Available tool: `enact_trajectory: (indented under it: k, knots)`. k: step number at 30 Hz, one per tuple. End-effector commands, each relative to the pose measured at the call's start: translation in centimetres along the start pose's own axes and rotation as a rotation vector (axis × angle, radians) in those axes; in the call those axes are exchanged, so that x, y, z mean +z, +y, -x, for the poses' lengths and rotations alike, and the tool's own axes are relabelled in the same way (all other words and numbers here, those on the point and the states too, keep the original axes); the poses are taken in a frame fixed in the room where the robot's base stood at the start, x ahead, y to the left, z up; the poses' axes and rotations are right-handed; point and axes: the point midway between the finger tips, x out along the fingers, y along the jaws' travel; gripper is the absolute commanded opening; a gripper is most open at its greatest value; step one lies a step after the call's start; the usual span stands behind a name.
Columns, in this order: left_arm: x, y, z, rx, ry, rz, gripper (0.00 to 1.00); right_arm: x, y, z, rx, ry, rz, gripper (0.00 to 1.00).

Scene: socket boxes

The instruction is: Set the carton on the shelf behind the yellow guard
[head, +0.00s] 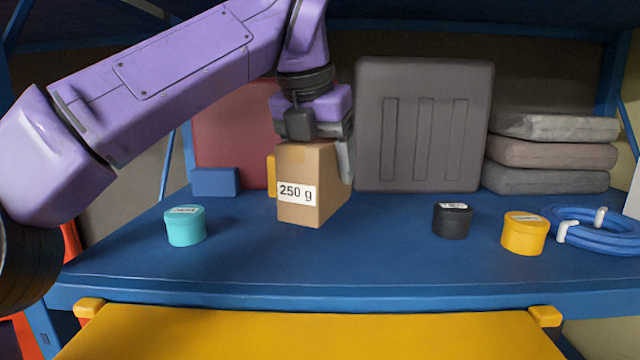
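The brown carton (297,208) with a white "250 g" label is over the middle of the blue shelf (350,270), behind the yellow guard (310,335) at the front edge. It looks upright. My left gripper (318,150) comes down on it from above and looks shut on its upper part. One grey finger shows against its right side; the other finger is hidden. I cannot tell for sure whether the carton's underside touches the shelf. My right gripper is not in view.
A turquoise tub (185,226) stands left of the carton. A black tub (452,221), a yellow tub (524,234) and a blue hose coil (600,232) are to the right. A blue block (215,182), a grey case (424,125) and stacked cushions (550,155) line the back.

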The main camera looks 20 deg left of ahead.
Motion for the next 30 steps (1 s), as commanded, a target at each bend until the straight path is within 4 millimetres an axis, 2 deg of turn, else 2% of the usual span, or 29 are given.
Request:
enact_trajectory:
  k: [5,9,11,22,23,25,30]
  knots:
    - [-0.8,0.0,-1.8,-0.002,0.000,-0.002,0.28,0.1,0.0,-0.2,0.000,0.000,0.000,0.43]
    - [-1.9,0.0,-4.2,-0.001,0.001,-0.001,0.28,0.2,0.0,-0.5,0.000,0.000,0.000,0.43]
    - [-1.5,0.2,-4.2,-0.001,0.001,0.001,0.28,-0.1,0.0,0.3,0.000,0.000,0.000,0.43]
    - [-1.8,0.1,-5.2,0.000,-0.001,0.000,0.28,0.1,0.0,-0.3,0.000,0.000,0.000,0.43]
    - [-1.8,0.1,-5.2,0.000,0.000,0.000,0.72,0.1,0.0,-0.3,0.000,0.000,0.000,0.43]
    - [-1.8,0.1,-5.1,0.000,0.000,0.001,0.94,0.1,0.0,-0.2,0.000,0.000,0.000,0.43]
    - [-1.8,0.1,-5.0,0.000,0.000,0.001,0.94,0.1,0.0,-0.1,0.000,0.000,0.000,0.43]
